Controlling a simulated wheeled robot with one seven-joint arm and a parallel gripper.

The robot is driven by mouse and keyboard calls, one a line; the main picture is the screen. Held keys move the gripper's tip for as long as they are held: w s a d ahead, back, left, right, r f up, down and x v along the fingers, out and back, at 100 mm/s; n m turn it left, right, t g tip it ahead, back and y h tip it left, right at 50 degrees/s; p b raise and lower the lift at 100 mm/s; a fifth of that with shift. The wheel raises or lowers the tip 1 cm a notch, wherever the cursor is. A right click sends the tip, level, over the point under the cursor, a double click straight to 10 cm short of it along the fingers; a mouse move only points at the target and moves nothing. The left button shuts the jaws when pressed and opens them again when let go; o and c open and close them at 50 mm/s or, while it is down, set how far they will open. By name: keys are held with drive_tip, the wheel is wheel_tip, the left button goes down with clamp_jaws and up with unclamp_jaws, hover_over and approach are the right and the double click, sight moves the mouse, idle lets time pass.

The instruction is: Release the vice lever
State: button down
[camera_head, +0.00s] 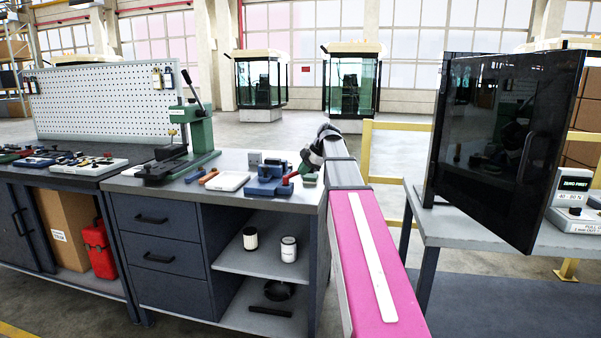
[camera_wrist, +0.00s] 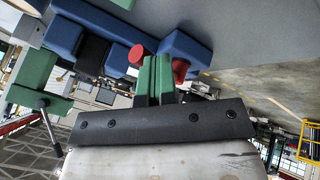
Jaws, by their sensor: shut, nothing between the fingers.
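The vice (camera_head: 268,186) is a small blue tool at the right end of the grey bench top, with red parts on its right side. It also shows in the wrist view as blue blocks (camera_wrist: 185,48) around a dark middle. A round red knob (camera_wrist: 137,54) sits just left of my gripper's fingers, and another red piece (camera_wrist: 180,70) shows just right of them. Which red part is the lever is unclear. My gripper (camera_wrist: 156,66) has green fingers, shut together and empty, among these red parts. Contact cannot be told. In the head view my arm partly hides this area.
A green press (camera_head: 198,130) with a tall lever stands left of the vice. A white tray (camera_head: 228,181) and orange-handled tool (camera_head: 208,176) lie between. A dark open cabinet door (camera_head: 505,140) stands to the right. Free floor lies behind the bench.

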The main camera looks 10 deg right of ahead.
drive_tip(key=shift+w+a, duration=0.5)
drive_tip(key=shift+w, duration=0.35)
drive_tip(key=shift+w+a, duration=0.45)
drive_tip(key=shift+w, duration=0.4)
drive_tip(key=shift+w+a, duration=0.1)
